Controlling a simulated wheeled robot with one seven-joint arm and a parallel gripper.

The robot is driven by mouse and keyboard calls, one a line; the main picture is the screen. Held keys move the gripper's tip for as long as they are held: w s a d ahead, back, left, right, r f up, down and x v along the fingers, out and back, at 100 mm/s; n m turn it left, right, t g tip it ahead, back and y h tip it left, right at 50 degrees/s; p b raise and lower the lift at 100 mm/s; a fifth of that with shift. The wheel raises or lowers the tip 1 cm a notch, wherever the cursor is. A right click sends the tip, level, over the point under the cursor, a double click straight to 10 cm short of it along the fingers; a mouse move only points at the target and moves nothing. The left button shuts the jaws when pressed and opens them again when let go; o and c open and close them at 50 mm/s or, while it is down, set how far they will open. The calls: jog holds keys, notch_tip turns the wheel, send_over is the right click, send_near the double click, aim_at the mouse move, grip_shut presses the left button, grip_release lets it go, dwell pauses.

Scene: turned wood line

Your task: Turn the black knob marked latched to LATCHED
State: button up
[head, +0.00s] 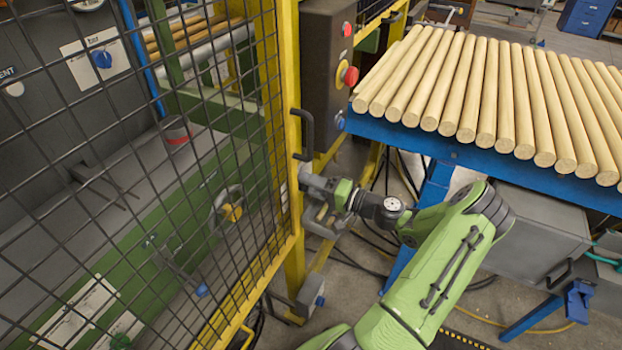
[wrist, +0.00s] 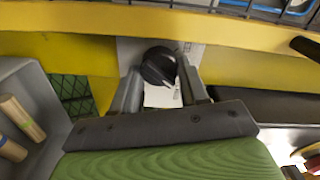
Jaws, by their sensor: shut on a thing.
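The black knob (wrist: 158,66) sits on a pale plate (wrist: 131,50) on the yellow frame, in the upper middle of the wrist view. My gripper (wrist: 161,78) is shut on it, with one grey finger on each side. A pale stripe shows on the knob's face. A white label (wrist: 164,97) shows just below the knob between the fingers, and its print is too small to read. In the head view my gripper (head: 318,203) is at the yellow post beside the mesh guard, and the knob cannot be made out there.
A yellow-framed mesh guard (head: 272,110) with a black handle (head: 304,135) stands left of my arm. A dark control box (head: 325,75) with a red button (head: 350,76) is above my gripper. A blue rack (head: 470,152) of wooden rods is at the right.

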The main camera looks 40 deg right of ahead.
jog(key=shift+m+p, duration=0.6)
jog(key=shift+m, duration=0.3)
jog(key=o, duration=0.8)
jog(key=p+v, duration=0.1)
jog(key=v, duration=1.4)
jog(key=shift+s+d, duration=0.1)
jog(key=shift+s, duration=0.3)
